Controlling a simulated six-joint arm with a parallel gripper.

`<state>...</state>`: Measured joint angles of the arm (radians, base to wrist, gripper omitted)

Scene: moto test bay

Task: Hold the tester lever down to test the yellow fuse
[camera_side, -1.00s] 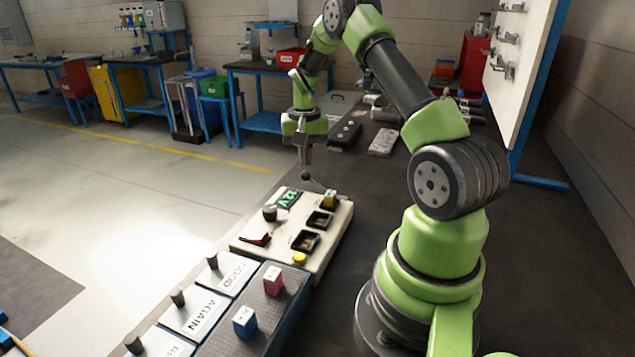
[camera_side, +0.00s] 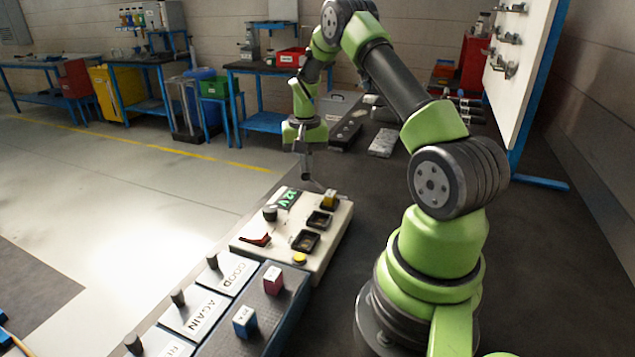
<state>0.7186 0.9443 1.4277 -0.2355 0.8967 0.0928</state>
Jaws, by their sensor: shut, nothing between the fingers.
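The tester (camera_side: 325,250) is a cream box with a green-lit display (camera_side: 287,199), a black knob (camera_side: 270,213), a red-orange switch (camera_side: 256,239) and a yellow button (camera_side: 299,258). The yellow fuse (camera_side: 329,199) stands upright at its far right corner. My gripper (camera_side: 306,176) points down at the far end of the box, shut and empty. A grey lever arm (camera_side: 318,187) shows beside its tips, close to the fuse. The lever's ball end is hard to tell from the fingertips, so contact is unclear.
Two dark square sockets (camera_side: 305,241) sit on the tester. Nearer, a dark block holds a pink fuse (camera_side: 273,280) and a blue fuse (camera_side: 245,321), beside lidded bins labelled GOOD (camera_side: 232,271) and AGAIN (camera_side: 194,313). A pale block (camera_side: 381,143) lies behind. Bench right of the tester is clear.

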